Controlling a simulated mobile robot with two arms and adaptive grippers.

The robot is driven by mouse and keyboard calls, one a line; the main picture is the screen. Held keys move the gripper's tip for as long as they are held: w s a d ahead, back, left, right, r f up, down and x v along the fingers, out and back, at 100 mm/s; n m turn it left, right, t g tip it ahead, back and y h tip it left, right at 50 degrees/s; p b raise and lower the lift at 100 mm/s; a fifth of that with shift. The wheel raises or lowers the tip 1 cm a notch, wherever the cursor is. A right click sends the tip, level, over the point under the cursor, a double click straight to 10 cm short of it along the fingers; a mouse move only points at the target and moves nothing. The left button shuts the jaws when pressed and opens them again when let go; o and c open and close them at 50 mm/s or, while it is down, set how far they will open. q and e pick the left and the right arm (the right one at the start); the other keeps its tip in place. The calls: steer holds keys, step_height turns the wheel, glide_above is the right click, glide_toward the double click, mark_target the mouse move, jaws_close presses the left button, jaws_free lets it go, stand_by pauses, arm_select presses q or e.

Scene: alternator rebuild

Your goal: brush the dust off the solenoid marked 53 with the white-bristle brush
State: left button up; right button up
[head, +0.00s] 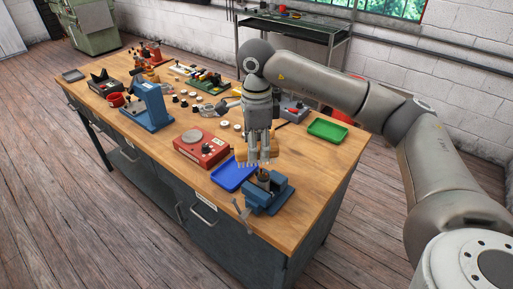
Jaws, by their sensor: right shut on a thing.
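My right gripper (260,160) points straight down over the near right part of the workbench. It is shut on the brush, whose light wooden body (241,152) shows on both sides of the fingers, with pale bristles facing down. Just below stands a blue vise (272,196) with a small dark, brownish cylindrical part (263,177) upright in it, perhaps the solenoid. No number 53 can be read at this size. The bristles are close above this part; I cannot tell whether they touch it. My left gripper is not in view.
A blue tray (229,180) lies left of the vise, and a red device with a round plate (201,147) stands beyond it. A green tray (328,130) lies at the right edge. A blue press (151,106) and several small parts fill the far left.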

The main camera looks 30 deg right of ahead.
steer(key=shift+a+r+p, duration=0.15)
steer(key=shift+r+p, duration=0.45)
steer(key=shift+r, duration=0.6)
steer(key=shift+r+p, duration=0.55)
steer(key=shift+r, duration=0.4)
steer(key=shift+s+a+f+n, duration=0.15)
steer(key=shift+s+f+n, duration=0.15)
steer(key=shift+n, duration=0.2)
steer(key=s+a+f+n+b, duration=0.2)
steer(key=s+a+f+n, duration=0.2)
steer(key=s+n, duration=0.3)
steer(key=s+a+f+n+b, duration=0.2)
steer(key=s+a+f+n, duration=0.2)
steer(key=n, duration=1)
steer(key=shift+s+a+f, duration=0.2)
steer(key=shift+s+f, duration=1.2)
steer(key=shift+f, duration=0.25)
steer(key=shift+f, duration=0.1)
